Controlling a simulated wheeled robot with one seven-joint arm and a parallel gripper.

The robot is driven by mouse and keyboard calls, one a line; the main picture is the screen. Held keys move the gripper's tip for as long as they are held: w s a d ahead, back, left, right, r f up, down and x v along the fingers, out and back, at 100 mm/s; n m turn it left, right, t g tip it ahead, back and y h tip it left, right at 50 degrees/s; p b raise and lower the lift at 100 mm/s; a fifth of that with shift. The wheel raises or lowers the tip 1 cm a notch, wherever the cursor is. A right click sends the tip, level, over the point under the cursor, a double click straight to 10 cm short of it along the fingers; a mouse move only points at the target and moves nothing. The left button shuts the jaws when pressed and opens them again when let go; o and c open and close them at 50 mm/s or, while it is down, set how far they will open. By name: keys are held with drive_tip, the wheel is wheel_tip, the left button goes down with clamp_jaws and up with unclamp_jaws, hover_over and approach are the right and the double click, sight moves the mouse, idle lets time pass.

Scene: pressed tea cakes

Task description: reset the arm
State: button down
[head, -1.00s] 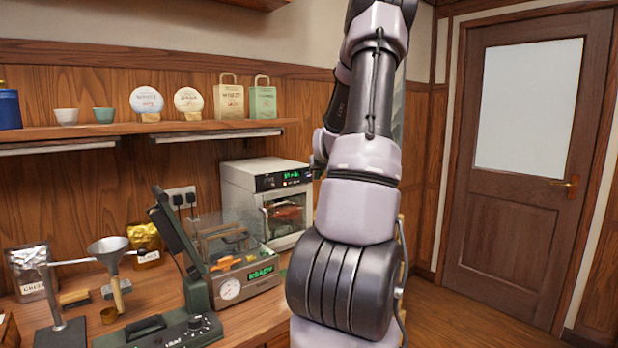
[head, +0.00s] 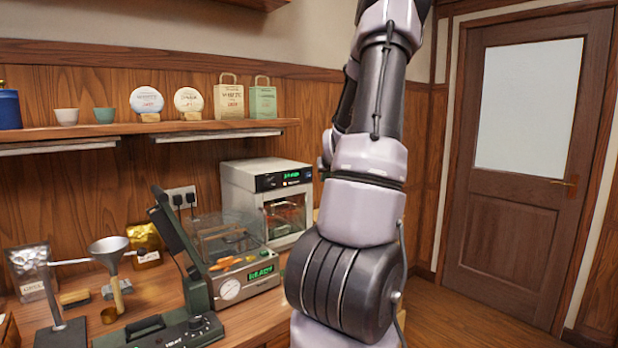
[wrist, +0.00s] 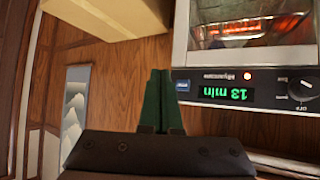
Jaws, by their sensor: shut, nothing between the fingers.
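My gripper (wrist: 157,100) shows in the wrist view, its two green fingers side by side and touching, with nothing between them. The wrist picture is turned over, so the display text is upside down. The gripper is near the front of the oven-like machine, whose panel (wrist: 238,90) reads 13 min beside a red light and a knob. In the head view my arm rises in front of the wall, and the gripper itself is out of the picture at the top.
The white machine (head: 240,190) stands at the back of the counter, beside a clear-lidded sealer (head: 232,290) showing READY. A funnel stand (head: 108,248) and foil pouches are at left. A shelf (head: 60,132) holds cups, discs and bags. A door (head: 525,235) and open floor lie right.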

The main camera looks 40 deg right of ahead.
drive_tip(key=s+a+r+g+y, duration=0.1)
drive_tip(key=s+a+r, duration=0.15)
drive_tip(key=a, duration=0.55)
drive_tip(key=s+a+r+n, duration=0.1)
drive_tip(key=s+a+r, duration=0.1)
drive_tip(key=a+r, duration=0.35)
drive_tip(key=s+a+r+g+y, duration=0.1)
drive_tip(key=s+a, duration=0.1)
drive_tip(key=a, duration=0.7)
drive_tip(key=s+a+r+y, duration=0.2)
drive_tip(key=s+a, duration=0.6)
drive_tip(key=s, duration=0.1)
drive_tip(key=s+a+r+y, duration=0.3)
drive_tip(key=s+a, duration=0.6)
drive_tip(key=s, duration=0.1)
drive_tip(key=shift+g, duration=0.3)
drive_tip(key=shift+w, duration=0.1)
idle(3.5)
